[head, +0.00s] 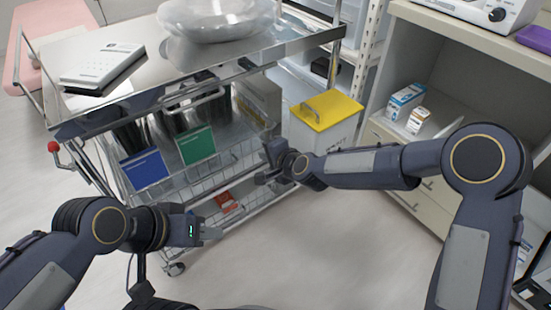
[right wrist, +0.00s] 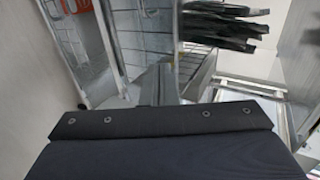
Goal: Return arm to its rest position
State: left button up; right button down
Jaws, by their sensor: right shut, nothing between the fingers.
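My right arm reaches in from the right in the head view. Its gripper (head: 266,163) is shut and empty, at the right side of the metal trolley (head: 150,95), in front of the yellow-lidded bin (head: 325,125). In the right wrist view the shut fingers (right wrist: 157,82) show beyond the dark wrist housing, with wire basket bars behind them. Whether they touch the trolley I cannot tell. My left gripper (head: 208,233) is low in front of the trolley's lower basket and holds nothing that I can see. Its finger gap is not clear.
The trolley carries a clear plastic-covered bowl (head: 215,18) and a white device (head: 102,62) on top. Blue (head: 145,168) and green (head: 197,146) cards hang below. A red item (head: 227,201) lies in the basket. Shelves with small boxes (head: 406,97) stand right. Floor in front is clear.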

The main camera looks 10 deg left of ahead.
jog(key=s+d+r+n+h, duration=0.1)
jog(key=s+d+r, duration=0.25)
jog(key=d, duration=0.45)
jog(key=s+d+r+n+h, duration=0.1)
jog(key=s+d+r+n, duration=0.2)
jog(key=d, duration=0.5)
jog(key=s+d+r+h, duration=0.1)
jog(key=s+d+r, duration=0.2)
jog(key=d+r, duration=0.35)
jog(key=s+d+f+n+g+h, duration=0.1)
jog(key=s+d, duration=0.6)
jog(key=s, duration=0.3)
jog(key=s+d+f+n+g+h, duration=0.1)
jog(key=s+d+f, duration=0.1)
jog(key=s+d, duration=0.7)
notch_tip(320, 180, up, 29)
jog(key=s+a+p, duration=0.1)
jog(key=p, duration=2.8)
jog(key=shift+s+a+p, duration=0.15)
jog(key=shift+a+p, duration=0.05)
jog(key=shift+p, duration=0.15)
